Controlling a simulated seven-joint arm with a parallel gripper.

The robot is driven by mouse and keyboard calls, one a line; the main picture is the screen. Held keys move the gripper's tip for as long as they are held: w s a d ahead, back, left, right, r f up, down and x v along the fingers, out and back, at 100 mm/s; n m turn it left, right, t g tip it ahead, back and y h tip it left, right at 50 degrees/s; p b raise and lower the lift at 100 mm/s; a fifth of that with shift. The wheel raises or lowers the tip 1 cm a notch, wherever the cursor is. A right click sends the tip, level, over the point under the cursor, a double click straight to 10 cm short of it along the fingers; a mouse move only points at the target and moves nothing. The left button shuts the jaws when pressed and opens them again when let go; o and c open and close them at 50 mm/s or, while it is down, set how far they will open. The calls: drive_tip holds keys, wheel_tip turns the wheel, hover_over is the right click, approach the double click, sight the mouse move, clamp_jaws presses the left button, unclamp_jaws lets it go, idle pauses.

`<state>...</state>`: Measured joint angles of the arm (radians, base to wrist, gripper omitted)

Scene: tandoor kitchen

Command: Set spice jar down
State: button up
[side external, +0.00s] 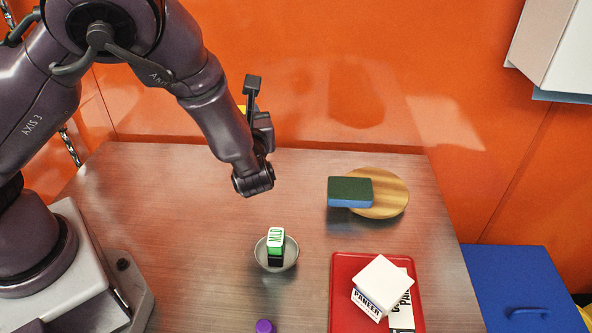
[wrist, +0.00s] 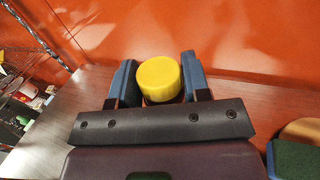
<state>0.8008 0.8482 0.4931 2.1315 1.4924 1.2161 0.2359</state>
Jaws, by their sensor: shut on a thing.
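The spice jar appears in the wrist view as a round yellow lid (wrist: 160,76); its body is hidden below the lid and behind the gripper. My gripper (wrist: 157,79) is shut on it, with one blue-padded finger on each side. In the side view my gripper (side external: 252,104) is raised in front of the orange wall, above the back part of the steel table (side external: 170,220). Only a sliver of the yellow jar (side external: 242,109) shows there, mostly covered by the gripper. I cannot tell its exact height over the table.
A grey bowl (side external: 289,262) holds a green-and-white labelled box (side external: 276,240). A sponge (side external: 350,191) lies on a round wooden board (side external: 392,200). A red tray (side external: 345,265) holds white paneer packs (side external: 383,283). A purple lid (side external: 264,326) shows at the front edge. The left-middle table is clear.

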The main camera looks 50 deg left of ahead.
drive_tip(key=shift+m+t, duration=0.3)
drive_tip(key=shift+w+a+f, duration=0.25)
drive_tip(key=shift+w+f, duration=2)
drive_tip(key=shift+w, duration=0.25)
drive_tip(key=shift+w+a+f, duration=0.2)
drive_tip(key=shift+w+f, duration=2)
drive_tip(key=shift+w, duration=0.3)
drive_tip(key=shift+w+a+f, duration=0.25)
drive_tip(key=shift+w+f, duration=2)
drive_tip(key=shift+w, duration=0.25)
drive_tip(key=shift+f, duration=0.15)
drive_tip(key=o, duration=1)
